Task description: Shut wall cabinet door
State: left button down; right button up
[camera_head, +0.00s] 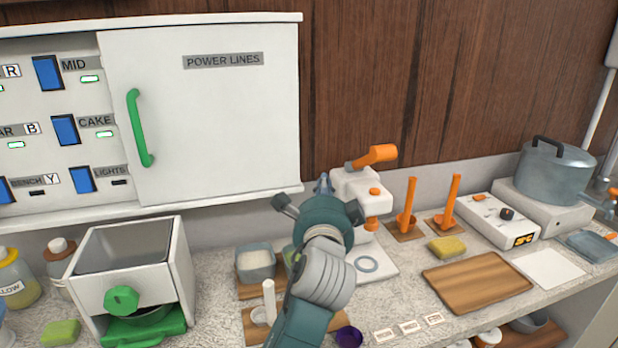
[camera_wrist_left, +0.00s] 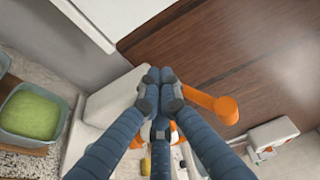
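The white wall cabinet (camera_head: 60,216) hangs at upper left in the head view. Its white door (camera_head: 220,120), labelled POWER LINES, covers the right part and carries a green upright handle (camera_head: 138,128) near its left edge. Left of the door, blue switches with labels are exposed. My left gripper (camera_head: 323,184) is right of the cabinet's lower right corner, apart from the handle. In the left wrist view its fingertips (camera_wrist_left: 159,76) come together with nothing seen between them. A white cabinet corner (camera_wrist_left: 95,15) shows at upper left there. My right gripper is out of view.
Below the cabinet, a white box with a green knob (camera_head: 122,299) stands on the counter. A white device with an orange handle (camera_head: 376,156) stands behind my left gripper. A pot (camera_head: 553,172) is at far right. The wood wall right of the cabinet is clear.

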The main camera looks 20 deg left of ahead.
pick_arm(q)
jog(key=w+a+f+p, duration=0.1)
jog(key=w+a+p, duration=0.2)
jog(key=w+a, duration=0.3)
jog(key=shift+w+p, duration=0.4)
jog(key=shift+w, duration=0.6)
